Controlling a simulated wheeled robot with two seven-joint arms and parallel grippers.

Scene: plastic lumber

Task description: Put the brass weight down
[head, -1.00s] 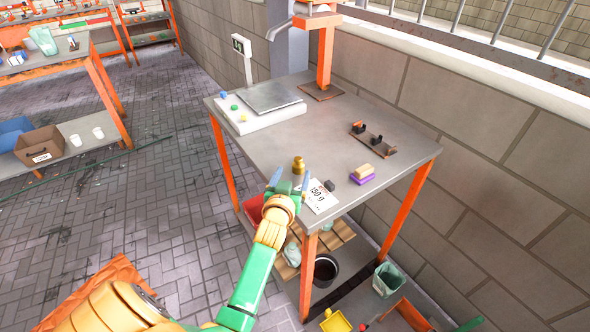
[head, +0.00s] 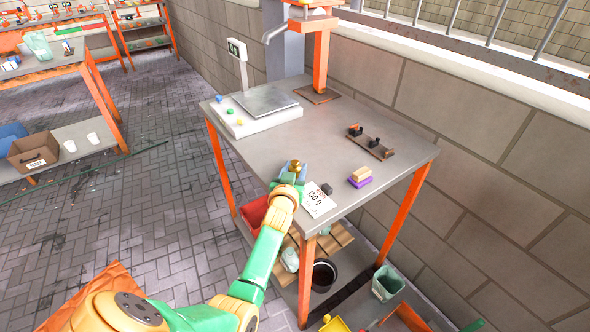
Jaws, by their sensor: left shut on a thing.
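The brass weight (head: 295,166) is a small gold knobbed piece near the front-left edge of the grey table (head: 330,130). My left gripper (head: 291,176) is shut on it, with the blue fingers around its lower part. The weight's base is hidden by the gripper, so I cannot tell whether it touches the table top. A white card reading 150 g (head: 318,199) lies just right of the gripper. My right gripper is not in view.
A scale (head: 266,102) with coloured buttons stands at the table's back left. A small black block (head: 327,188), a purple and tan block (head: 360,177) and a brown rack (head: 371,143) are to the right. The table's middle is clear.

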